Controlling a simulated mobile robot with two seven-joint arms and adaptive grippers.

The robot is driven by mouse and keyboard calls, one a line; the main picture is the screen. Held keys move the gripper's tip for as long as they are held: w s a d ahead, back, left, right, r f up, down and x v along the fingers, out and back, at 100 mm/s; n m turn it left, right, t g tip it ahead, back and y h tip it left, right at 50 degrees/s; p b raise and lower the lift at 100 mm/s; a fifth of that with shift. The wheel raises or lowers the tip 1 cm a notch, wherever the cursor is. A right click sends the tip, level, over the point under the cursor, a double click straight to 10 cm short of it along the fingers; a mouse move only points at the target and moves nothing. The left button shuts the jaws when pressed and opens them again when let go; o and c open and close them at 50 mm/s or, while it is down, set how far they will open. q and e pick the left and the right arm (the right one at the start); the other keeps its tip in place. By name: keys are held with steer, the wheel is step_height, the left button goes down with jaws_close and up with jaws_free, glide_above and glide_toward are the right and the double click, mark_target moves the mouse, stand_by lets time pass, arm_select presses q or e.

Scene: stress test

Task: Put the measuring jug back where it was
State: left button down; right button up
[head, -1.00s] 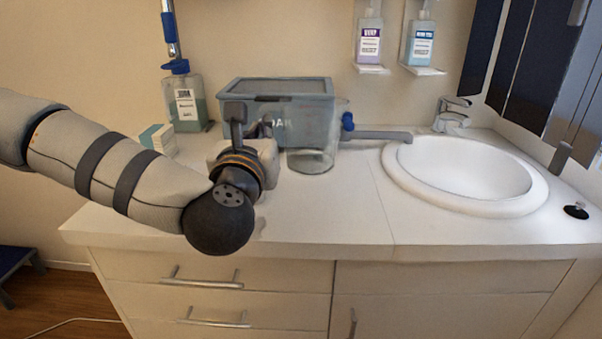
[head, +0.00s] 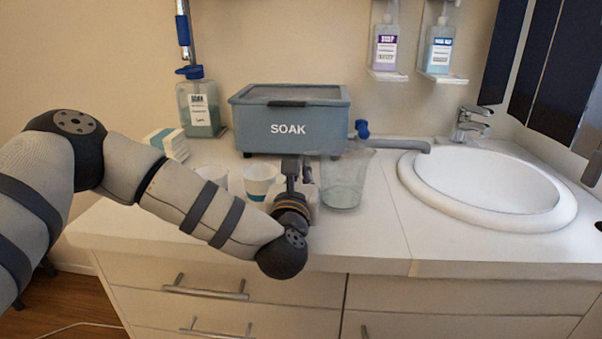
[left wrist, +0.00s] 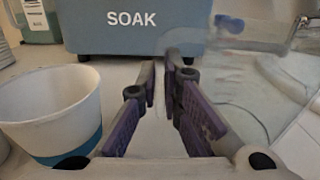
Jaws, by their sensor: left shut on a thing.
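The clear measuring jug (head: 345,180) stands upright in front of the right corner of the SOAK box. In the left wrist view the jug (left wrist: 245,85) fills the right side, see-through and hard to outline. My left gripper (head: 306,172) is at the jug's left side, shut on it. Its purple-padded fingers (left wrist: 168,80) show in the left wrist view; the part of the jug between them is hard to make out. I cannot tell whether the jug's base touches the counter. My right gripper is not in view.
White cups with blue bands (head: 259,178) stand just left of the gripper. The blue-grey SOAK box (head: 288,128) is behind, with a blue knob (head: 361,128) and grey spout (head: 405,143) towards the sink (head: 490,190). Counter right of the jug (head: 385,225) is clear.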

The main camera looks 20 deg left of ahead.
arm_select(q)
steer(key=shift+f, duration=0.15)
steer(key=c, duration=1.8)
jaws_free()
steer(key=shift+o, duration=0.2)
steer(key=shift+r, duration=0.2)
steer(key=v, duration=1.2)
